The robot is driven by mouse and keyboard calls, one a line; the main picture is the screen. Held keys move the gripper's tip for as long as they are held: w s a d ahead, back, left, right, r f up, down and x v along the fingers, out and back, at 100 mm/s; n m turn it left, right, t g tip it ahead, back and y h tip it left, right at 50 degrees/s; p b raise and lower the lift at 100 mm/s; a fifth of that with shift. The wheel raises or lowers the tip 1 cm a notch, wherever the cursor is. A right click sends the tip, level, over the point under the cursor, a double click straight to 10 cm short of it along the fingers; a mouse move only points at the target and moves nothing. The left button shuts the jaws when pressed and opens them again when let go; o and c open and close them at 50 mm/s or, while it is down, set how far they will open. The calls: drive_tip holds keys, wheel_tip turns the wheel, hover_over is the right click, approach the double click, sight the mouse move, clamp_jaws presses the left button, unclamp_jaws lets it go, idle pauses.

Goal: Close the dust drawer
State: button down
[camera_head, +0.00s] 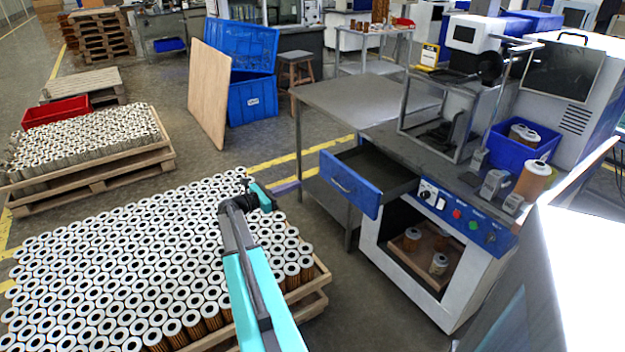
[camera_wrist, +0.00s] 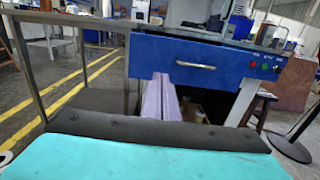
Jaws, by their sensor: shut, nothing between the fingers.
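The dust drawer (camera_head: 349,184) has a blue front with a metal handle (camera_head: 341,186) and stands pulled out of the workbench. Its dark inside shows behind the front. In the wrist view the drawer front (camera_wrist: 150,58) is seen face on, and its handle (camera_wrist: 196,65) is right of my fingers. My gripper (camera_head: 292,186) is left of the drawer, apart from it, with its fingers pointing towards it. In the wrist view the purple fingers of my gripper (camera_wrist: 160,82) are together and empty, low in front of the drawer front.
A pallet of filter cartridges (camera_head: 130,265) lies under my arm. The control panel (camera_head: 462,213) is right of the drawer, above an open shelf with several cartridges. A grey table (camera_head: 350,103) with metal legs stands behind the drawer. Floor between pallet and bench is clear.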

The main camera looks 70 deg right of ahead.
sight(331, 171)
drive_tip(key=p+x, duration=0.1)
drive_tip(key=x, duration=1.3)
drive_tip(key=shift+w+p, duration=0.1)
drive_tip(key=shift+p, duration=0.25)
drive_tip(key=shift+a, duration=0.25)
drive_tip(key=shift+d, duration=0.15)
drive_tip(key=shift+w+d, duration=0.1)
drive_tip(key=shift+d, duration=0.05)
